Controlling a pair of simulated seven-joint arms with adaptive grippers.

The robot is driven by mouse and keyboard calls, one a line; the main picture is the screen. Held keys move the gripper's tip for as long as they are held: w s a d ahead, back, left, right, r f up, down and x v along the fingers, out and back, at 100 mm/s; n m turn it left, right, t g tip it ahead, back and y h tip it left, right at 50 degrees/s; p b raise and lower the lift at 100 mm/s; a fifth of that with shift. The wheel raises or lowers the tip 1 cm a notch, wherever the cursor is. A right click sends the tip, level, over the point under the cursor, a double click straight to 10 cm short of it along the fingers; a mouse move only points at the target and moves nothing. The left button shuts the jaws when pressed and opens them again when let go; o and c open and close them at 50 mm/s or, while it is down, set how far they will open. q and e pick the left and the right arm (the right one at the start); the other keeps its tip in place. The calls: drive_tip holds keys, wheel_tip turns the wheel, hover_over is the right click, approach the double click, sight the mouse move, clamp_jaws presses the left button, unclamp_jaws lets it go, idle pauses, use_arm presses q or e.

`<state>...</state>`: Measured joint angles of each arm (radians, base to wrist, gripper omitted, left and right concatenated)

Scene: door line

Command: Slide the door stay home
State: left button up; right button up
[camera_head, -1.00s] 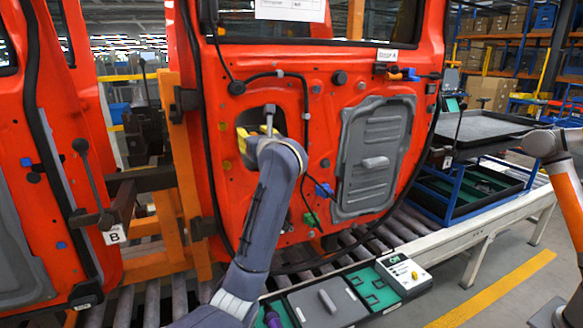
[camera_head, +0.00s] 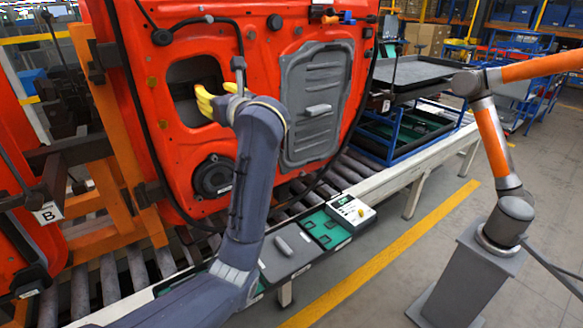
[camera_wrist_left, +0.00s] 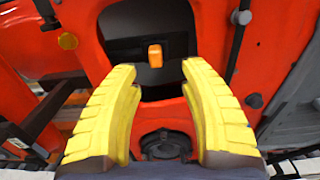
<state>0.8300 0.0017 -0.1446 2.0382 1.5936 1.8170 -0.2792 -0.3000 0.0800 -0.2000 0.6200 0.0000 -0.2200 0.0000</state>
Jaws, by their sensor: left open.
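The orange-red door (camera_head: 290,40) hangs upright, with a dark opening (camera_head: 184,72) in its inner panel. My left gripper (camera_head: 212,93) has its yellow fingers spread in front of this opening, at its right side. In the left wrist view the fingers (camera_wrist_left: 160,78) are apart with nothing between their tips. Beyond them, inside the opening, an orange block (camera_wrist_left: 155,56) shows on a dark horizontal bar (camera_wrist_left: 128,48); it may be the door stay, but I cannot be sure.
A round black speaker (camera_head: 213,176) sits below the opening, and a grey ribbed panel (camera_head: 315,100) to its right. Roller conveyor (camera_head: 120,285) runs underneath. An orange post (camera_head: 105,120) stands left of the door. A dark tray (camera_head: 425,75) stands at right.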

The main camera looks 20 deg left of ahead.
use_arm(q)
drive_tip(key=v, duration=0.7)
drive_tip(key=w+d+f+m+t+h, duration=0.1)
drive_tip(key=w+d+f+m+t, duration=0.2)
drive_tip(key=f+m, duration=0.4)
drive_tip(key=w+d+f+m+t+h, duration=0.1)
drive_tip(key=w+d+f+m+t, duration=0.2)
drive_tip(key=f+m, duration=0.4)
drive_tip(key=w+d+f+m+t+h, duration=0.1)
drive_tip(key=w+d+f+m+t, duration=0.3)
drive_tip(key=m, duration=0.9)
drive_tip(key=shift+d+f, duration=1.05)
drive_tip(key=shift+f, duration=0.65)
drive_tip(key=shift+r, duration=0.1)
